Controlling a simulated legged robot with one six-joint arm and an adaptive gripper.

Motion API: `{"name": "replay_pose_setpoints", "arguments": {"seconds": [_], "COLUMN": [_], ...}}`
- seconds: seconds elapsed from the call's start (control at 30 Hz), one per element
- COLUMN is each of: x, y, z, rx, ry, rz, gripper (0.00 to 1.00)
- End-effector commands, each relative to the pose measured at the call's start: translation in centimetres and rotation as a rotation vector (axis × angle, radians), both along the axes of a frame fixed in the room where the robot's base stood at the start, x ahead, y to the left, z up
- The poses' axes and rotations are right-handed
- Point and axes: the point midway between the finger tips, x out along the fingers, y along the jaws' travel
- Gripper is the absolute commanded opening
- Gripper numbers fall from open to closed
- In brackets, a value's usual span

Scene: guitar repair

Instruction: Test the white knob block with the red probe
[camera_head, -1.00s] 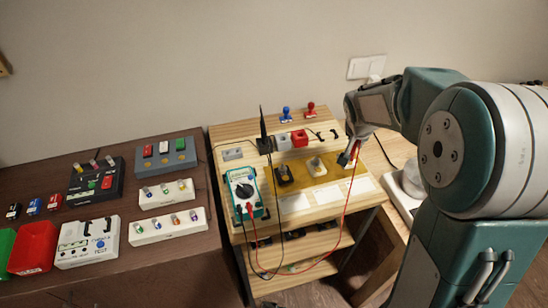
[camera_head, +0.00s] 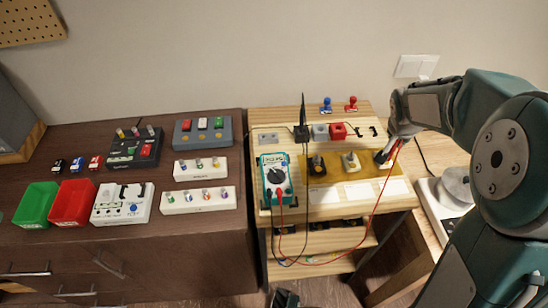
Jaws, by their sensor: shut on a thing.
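The white knob block (camera_head: 351,162) sits on the yellow mat (camera_head: 334,172) on the light wooden bench, beside a dark knob block (camera_head: 317,165). My gripper (camera_head: 384,156) is at the mat's right end, to the right of the white knob block and apart from it. It is shut on the red probe (camera_head: 393,151), which is mostly hidden by the gripper. The red lead runs from it down in a loop to the teal multimeter (camera_head: 276,178) at the mat's left. The meter's display is too small to read. The black probe (camera_head: 303,112) stands upright behind the meter.
A red block (camera_head: 338,131) and a grey block (camera_head: 320,132) stand behind the mat, with blue (camera_head: 326,105) and red (camera_head: 352,104) stamp-like pieces farther back. White cards (camera_head: 358,190) lie in front. The dark table at left holds bins and several knob panels.

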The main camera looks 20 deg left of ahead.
Motion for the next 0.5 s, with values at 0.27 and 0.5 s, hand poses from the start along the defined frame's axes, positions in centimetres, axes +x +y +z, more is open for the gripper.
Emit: {"name": "replay_pose_setpoints", "arguments": {"seconds": [0.27, 0.5], "x": [0.1, 0.1], "y": [0.0, 0.0], "z": [2.4, 4.3], "rx": [0.001, 0.001], "ry": [-0.007, -0.007], "rz": [0.0, 0.0], "gripper": [0.0, 0.0]}}
